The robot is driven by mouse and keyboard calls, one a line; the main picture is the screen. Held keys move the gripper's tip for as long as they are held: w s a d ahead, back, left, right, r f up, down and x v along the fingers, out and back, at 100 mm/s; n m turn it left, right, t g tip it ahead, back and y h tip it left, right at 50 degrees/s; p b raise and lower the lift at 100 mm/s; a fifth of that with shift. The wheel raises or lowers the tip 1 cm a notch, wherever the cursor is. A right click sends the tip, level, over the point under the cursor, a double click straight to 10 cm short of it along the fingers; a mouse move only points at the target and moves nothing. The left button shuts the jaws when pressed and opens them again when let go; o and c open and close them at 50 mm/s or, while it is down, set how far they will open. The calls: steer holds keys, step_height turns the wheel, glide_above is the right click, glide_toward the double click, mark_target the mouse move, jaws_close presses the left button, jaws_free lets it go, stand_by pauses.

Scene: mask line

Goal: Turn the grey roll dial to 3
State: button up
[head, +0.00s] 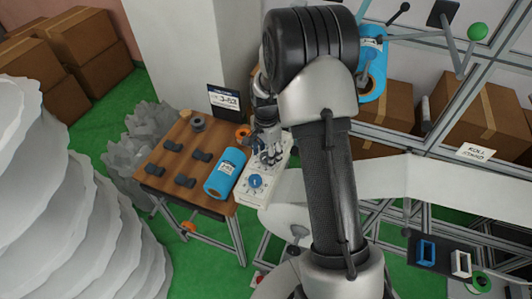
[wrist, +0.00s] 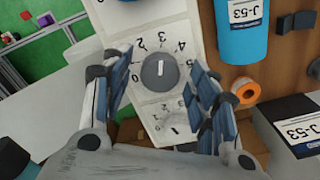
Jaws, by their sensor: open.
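The grey dial (wrist: 160,73) sits on a white panel (wrist: 168,14) with printed numbers from 0 to 5 around it. In the wrist view its short white mark appears to point up toward the 3, though the mark is small. My gripper (wrist: 159,66) is open, with one finger on each side of the dial and visible gaps between the fingers and it. In the head view my gripper (head: 268,146) hangs over the panel (head: 250,198) and partly hides the grey dial.
A blue dial (head: 255,181) sits on the panel's near end. Another, paler dial (wrist: 174,127) is beside the grey one. A blue roll (head: 225,173), an orange ring (wrist: 246,91) and several dark holders (head: 185,181) are on the wooden table (head: 160,163). A J-53 sign (head: 224,99) stands behind.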

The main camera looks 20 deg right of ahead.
mark_target(266, 157)
step_height(266, 157, up, 12)
stand_by(0.5)
stand_by(0.3)
steer(key=s+a+r+n+t+b, duration=0.2)
steer(key=s+a+r+n+b, duration=0.3)
steer(key=s+r, duration=0.5)
steer(key=s+a+f+n+t+b, duration=0.1)
steer(key=s+a+f+n, duration=0.1)
steer(key=s+n, duration=0.3)
steer(key=s+a+f+n+t+b, duration=0.1)
steer(key=s+n, duration=0.4)
steer(key=s, duration=0.7)
steer(key=shift+a+f+t+b, duration=0.35)
steer(key=shift+a+b, duration=0.15)
steer(key=shift+a, duration=0.55)
